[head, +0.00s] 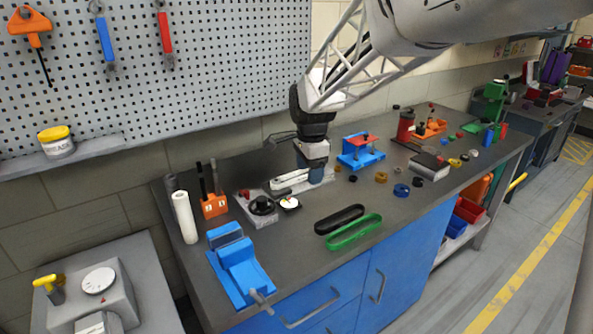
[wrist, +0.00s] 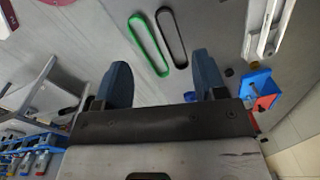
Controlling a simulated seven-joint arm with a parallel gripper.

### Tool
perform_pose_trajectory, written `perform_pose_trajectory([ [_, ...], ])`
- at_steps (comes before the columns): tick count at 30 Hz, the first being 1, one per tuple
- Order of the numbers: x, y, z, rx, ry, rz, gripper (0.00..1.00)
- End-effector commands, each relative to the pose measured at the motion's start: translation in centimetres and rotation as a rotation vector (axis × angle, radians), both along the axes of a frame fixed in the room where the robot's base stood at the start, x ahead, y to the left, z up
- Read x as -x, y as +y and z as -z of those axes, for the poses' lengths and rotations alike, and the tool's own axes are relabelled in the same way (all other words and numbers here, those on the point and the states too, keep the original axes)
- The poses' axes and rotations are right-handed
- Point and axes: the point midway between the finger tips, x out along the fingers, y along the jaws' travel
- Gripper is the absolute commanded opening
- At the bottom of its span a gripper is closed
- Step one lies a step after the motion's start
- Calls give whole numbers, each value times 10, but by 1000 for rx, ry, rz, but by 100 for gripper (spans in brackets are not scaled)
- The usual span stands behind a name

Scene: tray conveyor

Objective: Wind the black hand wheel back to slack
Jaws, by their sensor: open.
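The black hand wheel (head: 262,204) sits on a grey base plate (head: 268,221) on the bench, beside a small round white dial (head: 291,202). A pale conveyor frame (head: 289,182) lies behind them; part of it shows at the upper right of the wrist view (wrist: 264,28). My gripper (head: 318,176) is over the bench by the right end of this frame, to the right of the wheel and apart from it. In the wrist view its two blue fingers (wrist: 163,75) are spread with nothing between them. I cannot make out the wheel in the wrist view.
A black belt (head: 339,219) and a green belt (head: 353,232) lie at the bench's front. A blue vise (head: 238,267) stands front left, an orange tool holder (head: 214,206) and white roll (head: 185,217) behind it. A blue fixture with red (head: 360,150) stands to the right.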

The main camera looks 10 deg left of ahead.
Motion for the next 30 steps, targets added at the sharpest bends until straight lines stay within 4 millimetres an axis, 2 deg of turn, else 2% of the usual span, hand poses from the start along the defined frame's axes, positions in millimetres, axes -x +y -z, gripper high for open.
perform_pose_trajectory([
  [1, -8, 15, 7, 1, 7, 21, 65],
  [9, -39, 84, 40, 4, 34, 166, 65],
  [16, -56, 135, 68, 10, 51, 270, 65],
  [21, -62, 154, 78, 12, 56, 311, 65],
  [30, -63, 158, 81, 13, 58, 321, 65],
])
